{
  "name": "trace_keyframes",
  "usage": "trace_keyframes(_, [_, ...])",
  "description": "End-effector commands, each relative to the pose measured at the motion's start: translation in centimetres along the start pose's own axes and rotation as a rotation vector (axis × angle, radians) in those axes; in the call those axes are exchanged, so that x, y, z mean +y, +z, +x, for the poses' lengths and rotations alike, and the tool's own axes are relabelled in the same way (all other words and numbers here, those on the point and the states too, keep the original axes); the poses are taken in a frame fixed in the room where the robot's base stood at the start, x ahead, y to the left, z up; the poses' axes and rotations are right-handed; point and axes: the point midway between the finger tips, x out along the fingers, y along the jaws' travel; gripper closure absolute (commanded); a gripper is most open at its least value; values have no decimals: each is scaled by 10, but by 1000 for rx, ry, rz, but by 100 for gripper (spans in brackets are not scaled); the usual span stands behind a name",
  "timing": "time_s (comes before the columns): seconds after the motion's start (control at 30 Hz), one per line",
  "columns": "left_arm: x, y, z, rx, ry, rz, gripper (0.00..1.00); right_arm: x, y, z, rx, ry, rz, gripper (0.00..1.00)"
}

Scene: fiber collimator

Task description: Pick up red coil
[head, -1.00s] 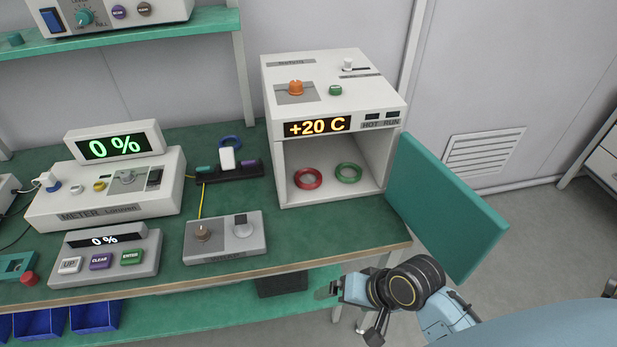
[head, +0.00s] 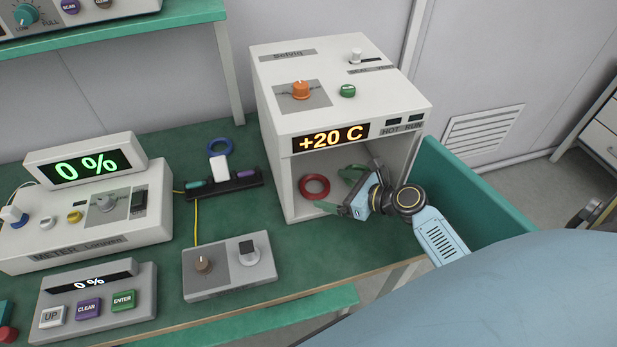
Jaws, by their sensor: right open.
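The red coil (head: 303,188) lies on the floor of the white oven chamber, near its left wall. My right gripper (head: 338,193) is open at the mouth of the chamber, just to the right of the red coil. One fingertip shows low in front of the red coil; the other is hard to make out against the green coil. I cannot tell whether it touches either coil. My left gripper is not in view.
A blue coil (head: 219,146) lies behind a dark rack.

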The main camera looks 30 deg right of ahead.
Motion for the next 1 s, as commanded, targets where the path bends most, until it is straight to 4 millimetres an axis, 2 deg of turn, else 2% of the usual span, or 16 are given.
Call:
trace_keyframes(0.03, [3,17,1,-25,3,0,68,0,1,7,-2,0,-1,4])
trace_keyframes(0.1, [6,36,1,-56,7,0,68,0,1,15,-2,1,-2,4])
trace_keyframes(0.2, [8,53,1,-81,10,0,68,-1,3,27,-3,2,-3,4])
trace_keyframes(0.27, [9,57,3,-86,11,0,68,-1,4,37,-3,2,-3,4])
trace_keyframes(0.47, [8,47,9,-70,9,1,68,-2,4,61,0,2,-3,4])
trace_keyframes(0.6, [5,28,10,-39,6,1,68,-1,4,64,2,2,-4,4])
trace_keyframes(0.73, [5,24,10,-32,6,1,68,-1,5,64,2,2,-5,4])
trace_keyframes(1.0, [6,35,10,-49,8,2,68,-1,5,63,1,2,-5,38])
